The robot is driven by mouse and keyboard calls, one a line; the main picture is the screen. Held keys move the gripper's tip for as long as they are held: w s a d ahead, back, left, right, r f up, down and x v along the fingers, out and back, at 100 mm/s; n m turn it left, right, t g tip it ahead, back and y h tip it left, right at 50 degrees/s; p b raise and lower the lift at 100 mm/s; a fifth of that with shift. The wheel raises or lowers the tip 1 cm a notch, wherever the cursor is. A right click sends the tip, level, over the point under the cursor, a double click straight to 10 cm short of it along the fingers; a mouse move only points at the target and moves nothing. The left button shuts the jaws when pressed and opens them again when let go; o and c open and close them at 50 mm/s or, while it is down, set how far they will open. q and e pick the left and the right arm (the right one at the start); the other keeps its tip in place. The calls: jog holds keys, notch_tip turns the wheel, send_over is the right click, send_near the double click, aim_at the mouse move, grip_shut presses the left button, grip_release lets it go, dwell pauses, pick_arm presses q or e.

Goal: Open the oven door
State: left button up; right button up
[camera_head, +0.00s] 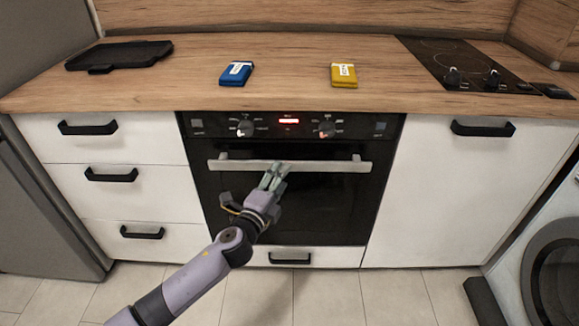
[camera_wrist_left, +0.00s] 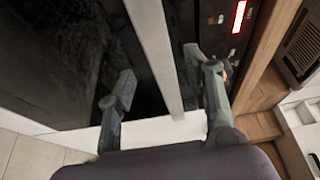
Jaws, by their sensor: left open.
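The oven door (camera_head: 330,210) is dark glass and looks closed, upright in the cabinet front. Its long pale handle bar (camera_head: 230,164) runs across the top of the door. My left gripper (camera_head: 274,174) is at the handle, a little left of the oven's middle. In the left wrist view, the handle bar (camera_wrist_left: 158,50) runs between the two spread fingers of my left gripper (camera_wrist_left: 165,85), with gaps on both sides. The gripper is open and holds nothing. The dark door glass (camera_wrist_left: 60,60) fills the left of that view. My right gripper is not in view.
The oven control panel (camera_head: 288,126) with knobs and a red display is above the handle. On the wooden worktop (camera_head: 290,85) are a blue box (camera_head: 236,73), a yellow box (camera_head: 343,75), a black tray (camera_head: 118,56) and a hob (camera_head: 460,65).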

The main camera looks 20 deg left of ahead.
pick_arm(q)
jog(key=shift+w+d+b, duration=0.15)
jog(key=shift+w+d, duration=0.05)
jog(key=shift+w, duration=1.35)
jog(key=shift+w+d+b, duration=0.15)
jog(key=shift+w, duration=1.35)
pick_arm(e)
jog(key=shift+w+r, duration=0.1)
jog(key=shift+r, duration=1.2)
pick_arm(q)
grip_shut()
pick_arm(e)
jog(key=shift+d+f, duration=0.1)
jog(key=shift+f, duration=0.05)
pick_arm(q)
jog(key=shift+f, duration=0.1)
